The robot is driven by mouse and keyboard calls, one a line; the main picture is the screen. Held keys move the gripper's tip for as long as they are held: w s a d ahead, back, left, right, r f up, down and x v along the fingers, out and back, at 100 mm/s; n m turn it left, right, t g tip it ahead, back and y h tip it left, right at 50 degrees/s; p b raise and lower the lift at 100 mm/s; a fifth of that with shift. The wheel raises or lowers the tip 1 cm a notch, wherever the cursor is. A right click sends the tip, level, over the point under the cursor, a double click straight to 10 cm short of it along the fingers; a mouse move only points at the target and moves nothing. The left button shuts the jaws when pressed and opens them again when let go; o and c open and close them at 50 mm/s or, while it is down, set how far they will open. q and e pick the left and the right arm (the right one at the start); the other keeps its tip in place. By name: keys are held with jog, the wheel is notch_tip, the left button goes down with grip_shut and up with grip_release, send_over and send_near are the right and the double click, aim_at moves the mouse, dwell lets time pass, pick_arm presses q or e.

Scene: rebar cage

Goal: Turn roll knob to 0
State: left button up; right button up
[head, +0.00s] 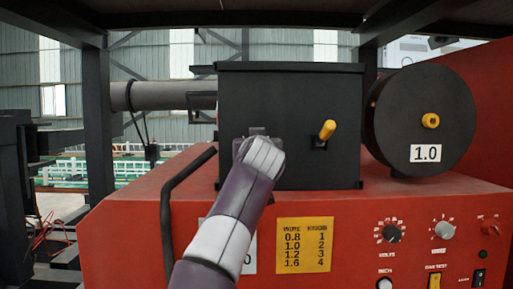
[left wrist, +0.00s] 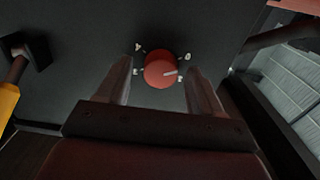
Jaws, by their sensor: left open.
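The roll knob (left wrist: 159,69) is a round red dial on the face of the black box (head: 290,85). A short white pointer line on it points to the right in the left wrist view, and small white marks ring it, too small to read. My left gripper (left wrist: 158,64) is open, with one finger on each side of the knob and visible gaps between. In the head view my left wrist hides the knob and most of the gripper. My right gripper is in neither view.
A yellow-handled lever (head: 328,129) sticks out of the box, right of my wrist. A black spool (head: 428,115) labelled 1.0 stands further right. The red machine (head: 340,215) carries a yellow wire chart (head: 304,245) and several controls. A black rail (head: 172,205) rises left of my arm.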

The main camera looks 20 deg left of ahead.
pick_arm(q)
jog(key=b+v, duration=0.7)
jog(key=v, duration=0.5)
jog(key=shift+s, duration=0.35)
jog(key=shift+d, duration=0.1)
